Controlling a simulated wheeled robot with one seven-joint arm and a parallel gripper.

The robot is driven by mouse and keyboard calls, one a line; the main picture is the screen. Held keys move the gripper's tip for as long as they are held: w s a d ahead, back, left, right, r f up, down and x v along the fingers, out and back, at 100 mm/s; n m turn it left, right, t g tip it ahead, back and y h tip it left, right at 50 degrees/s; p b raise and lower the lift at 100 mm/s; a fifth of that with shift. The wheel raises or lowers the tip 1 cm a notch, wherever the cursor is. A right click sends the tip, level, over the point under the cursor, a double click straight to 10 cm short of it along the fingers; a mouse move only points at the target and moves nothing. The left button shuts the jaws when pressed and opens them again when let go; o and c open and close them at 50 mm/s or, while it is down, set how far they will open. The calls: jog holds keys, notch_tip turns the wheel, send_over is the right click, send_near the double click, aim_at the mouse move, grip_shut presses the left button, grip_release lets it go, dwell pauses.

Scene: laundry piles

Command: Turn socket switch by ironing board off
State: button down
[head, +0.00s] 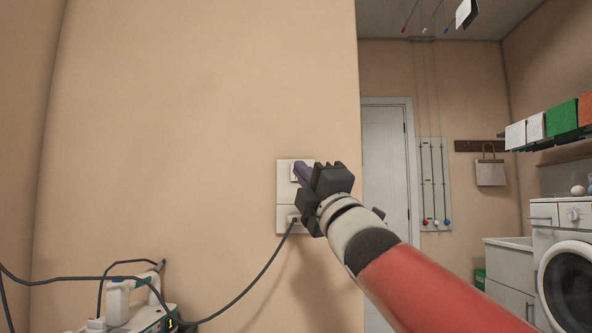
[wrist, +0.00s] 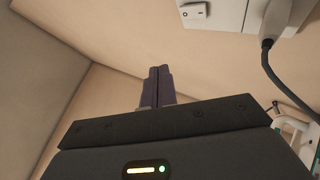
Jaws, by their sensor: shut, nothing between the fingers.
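A white wall socket plate (head: 284,188) is on the beige wall in the head view, with a second plate section below it. A dark plug (head: 293,219) with a cable sits in the lower part. In the wrist view the socket (wrist: 228,14) is at the top, with a small rocker switch (wrist: 194,10) on its face and the plug (wrist: 268,38) to the right. My gripper (head: 298,172) is shut and empty, its purple fingertips overlapping the upper plate in the head view. In the wrist view the gripper (wrist: 158,72) points at the wall, left of the switch; contact cannot be told.
The dark cable (head: 255,283) runs down left to a white appliance (head: 120,303) with a lit display. The wall left of the socket is bare.

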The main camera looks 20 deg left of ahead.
jog(key=shift+s+a+r+n+g+y, duration=0.3)
jog(key=shift+s+a+r+n+y, duration=0.1)
jog(key=shift+a+n+y, duration=0.25)
jog(key=shift+w+d, duration=0.1)
jog(key=w+a+r+p, duration=0.1)
jog(key=w+a+p, duration=0.1)
jog(key=w+p, duration=0.4)
jog(key=shift+w+p, duration=0.35)
jog(key=shift+w, duration=0.85)
dwell(0.9)
jog(key=shift+w+a, duration=0.1)
jog(key=shift+w, duration=0.25)
